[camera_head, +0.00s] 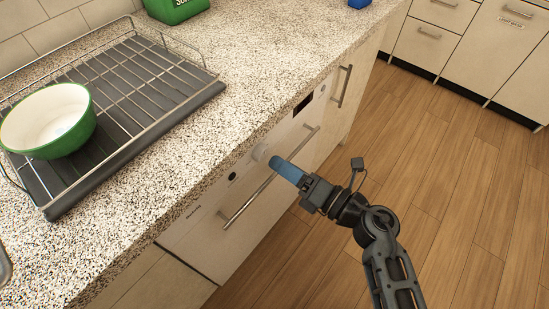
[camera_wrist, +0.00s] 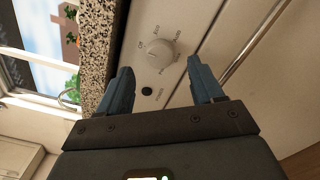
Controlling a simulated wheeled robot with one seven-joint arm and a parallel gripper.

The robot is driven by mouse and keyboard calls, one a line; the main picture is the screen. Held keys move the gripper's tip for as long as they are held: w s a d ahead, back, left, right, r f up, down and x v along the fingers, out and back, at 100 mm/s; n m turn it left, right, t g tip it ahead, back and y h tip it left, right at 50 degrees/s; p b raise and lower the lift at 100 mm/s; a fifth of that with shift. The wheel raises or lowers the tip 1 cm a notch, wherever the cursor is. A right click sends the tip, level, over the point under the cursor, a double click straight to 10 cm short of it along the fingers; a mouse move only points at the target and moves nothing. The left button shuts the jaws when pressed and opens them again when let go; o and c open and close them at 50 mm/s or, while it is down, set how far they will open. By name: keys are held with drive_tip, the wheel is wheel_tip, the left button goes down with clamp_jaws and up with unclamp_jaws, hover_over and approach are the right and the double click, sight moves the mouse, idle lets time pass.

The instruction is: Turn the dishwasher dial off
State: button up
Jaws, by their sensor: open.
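The dishwasher dial (camera_wrist: 158,50) is a round white knob with markings around it on the pale front panel. In the head view the dial (camera_head: 261,153) shows just below the counter edge, beside my blue fingertips. My gripper (camera_wrist: 157,84) is open, and the dial appears between and beyond its two fingers, apparently apart from them. In the head view my gripper (camera_head: 284,169) reaches toward the panel from the right. The dishwasher (camera_head: 240,192) is built in under the counter. The small dial markings are too blurred to tell the setting surely.
The speckled counter (camera_head: 270,50) overhangs close above the dial. A metal bar handle (camera_head: 246,202) runs along the dishwasher front below it. A black button (camera_wrist: 147,91) sits beside the dial. A dish rack (camera_head: 150,95) with a green bowl (camera_head: 48,121) is on the counter. The wood floor (camera_head: 440,170) is clear.

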drive_tip(key=shift+v, duration=1.65)
drive_tip(key=s+d+r+m+t+h, duration=0.1)
drive_tip(key=s+d+r+m+h, duration=0.3)
drive_tip(key=s+m, duration=0.7)
drive_tip(key=s+d+r+m+t+h, duration=0.1)
drive_tip(key=s+d+r+m+h, duration=0.2)
drive_tip(key=s+m, duration=0.8)
drive_tip(key=s+d+r+m+t+h, duration=0.1)
drive_tip(key=s+d+r+m+h, duration=0.3)
drive_tip(key=s+d+m+h, duration=0.3)
drive_tip(key=s+d+m, duration=0.2)
drive_tip(key=s+m, duration=0.1)
drive_tip(key=m, duration=0.2)
drive_tip(key=shift+s+d+r+m+t, duration=0.3)
drive_tip(key=shift+s+t, duration=0.1)
drive_tip(key=shift+c, duration=0.4)
